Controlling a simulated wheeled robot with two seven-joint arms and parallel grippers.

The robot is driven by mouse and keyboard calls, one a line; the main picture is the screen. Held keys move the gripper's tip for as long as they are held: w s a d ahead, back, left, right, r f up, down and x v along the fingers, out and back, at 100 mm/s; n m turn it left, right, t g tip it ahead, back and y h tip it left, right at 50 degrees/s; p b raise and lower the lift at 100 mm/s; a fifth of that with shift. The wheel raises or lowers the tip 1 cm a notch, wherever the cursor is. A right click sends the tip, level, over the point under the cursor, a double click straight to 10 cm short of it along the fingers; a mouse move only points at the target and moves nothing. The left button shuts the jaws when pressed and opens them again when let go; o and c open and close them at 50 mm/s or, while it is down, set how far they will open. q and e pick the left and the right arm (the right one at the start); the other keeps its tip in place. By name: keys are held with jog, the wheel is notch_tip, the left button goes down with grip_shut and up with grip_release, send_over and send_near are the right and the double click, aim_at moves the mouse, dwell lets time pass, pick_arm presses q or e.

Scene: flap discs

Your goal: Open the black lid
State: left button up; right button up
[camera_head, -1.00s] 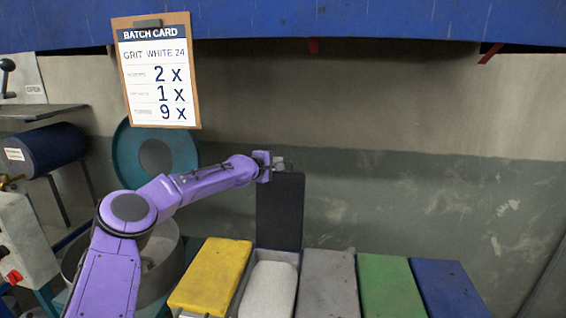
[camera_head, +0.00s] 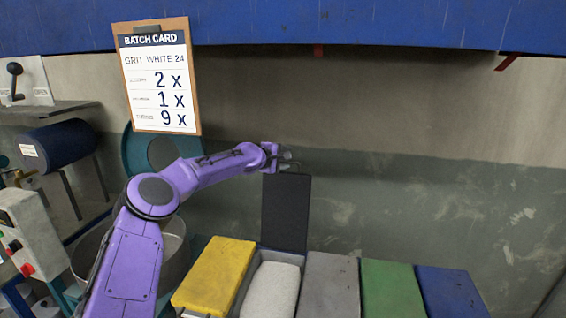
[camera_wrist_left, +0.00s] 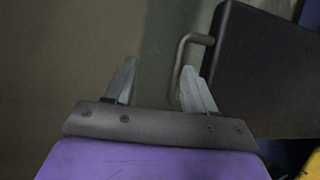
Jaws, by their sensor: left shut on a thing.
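The black lid (camera_head: 286,215) stands upright at the back of an open grey bin (camera_head: 246,293) in the head view. Pale grit (camera_head: 270,290) shows inside the bin. My left gripper (camera_head: 287,160) is at the lid's top edge. In the left wrist view, the lid (camera_wrist_left: 265,75) fills the upper right, and its grey bar handle (camera_wrist_left: 183,55) reaches between the fingers of my left gripper (camera_wrist_left: 160,90), close to the right finger. The gripper is shut on the handle, though a gap shows beside the left finger. My right gripper is not in view.
Yellow (camera_head: 214,276), grey (camera_head: 330,285), green (camera_head: 388,288) and blue (camera_head: 450,292) lids lie flat on neighbouring bins. A batch card (camera_head: 157,80) hangs on the wall above. A round metal drum (camera_head: 88,255) stands behind my left arm. The wall right of the lid is clear.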

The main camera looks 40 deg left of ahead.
pick_arm(q)
jog(key=shift+r, duration=0.5)
jog(key=b+v, duration=0.2)
jog(key=v, duration=0.8)
jog(key=shift+s+f, duration=0.15)
jog(key=shift+f, duration=0.25)
jog(key=shift+s, duration=0.15)
